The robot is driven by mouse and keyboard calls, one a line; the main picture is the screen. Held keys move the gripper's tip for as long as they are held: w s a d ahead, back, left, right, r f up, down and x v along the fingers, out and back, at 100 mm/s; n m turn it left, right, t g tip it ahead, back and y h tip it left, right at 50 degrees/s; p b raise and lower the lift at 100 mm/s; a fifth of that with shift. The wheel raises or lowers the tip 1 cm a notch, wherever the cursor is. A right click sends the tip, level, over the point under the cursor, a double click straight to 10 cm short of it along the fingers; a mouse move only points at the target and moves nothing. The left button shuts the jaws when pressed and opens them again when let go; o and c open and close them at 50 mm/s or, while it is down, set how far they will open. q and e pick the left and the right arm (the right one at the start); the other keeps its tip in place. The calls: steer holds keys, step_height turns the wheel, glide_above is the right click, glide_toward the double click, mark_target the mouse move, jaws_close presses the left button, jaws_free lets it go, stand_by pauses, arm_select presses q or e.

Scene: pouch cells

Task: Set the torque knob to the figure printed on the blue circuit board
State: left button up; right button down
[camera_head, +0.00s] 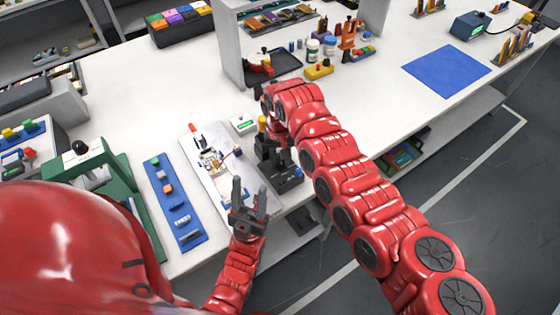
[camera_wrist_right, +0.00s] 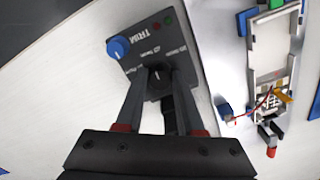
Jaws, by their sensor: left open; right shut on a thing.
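A dark control box (camera_head: 287,181) stands near the table's front edge. In the right wrist view its panel (camera_wrist_right: 172,40) carries a blue knob (camera_wrist_right: 118,47), a black knob (camera_wrist_right: 158,84) and printed lettering, mostly too small to read; "TRIM" shows. My right gripper (camera_wrist_right: 160,75) is shut on the black knob; it also shows in the head view (camera_head: 272,158). My left gripper (camera_head: 249,190) is open and empty, in front of a pale plate (camera_head: 190,146) holding a white-and-blue assembly (camera_head: 211,161). I cannot clearly tell a blue circuit board or any figure on it.
A small box with a green display (camera_head: 243,123) stands behind the control box. A blue strip with several small parts (camera_head: 168,190) and a green press-like stand (camera_head: 118,165) are to the left. A shelf unit (camera_head: 230,45) stands behind. The right of the table has free room around a blue mat (camera_head: 446,72).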

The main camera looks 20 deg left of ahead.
stand_by(0.3)
steer(key=c, duration=0.5)
jaws_free()
step_height(320, 180, up, 8)
steer(key=shift+w+r+b, duration=0.1)
steer(key=shift+b, duration=1.15)
step_height(320, 180, up, 9)
glide_above(280, 161)
steer(key=shift+r, duration=0.1)
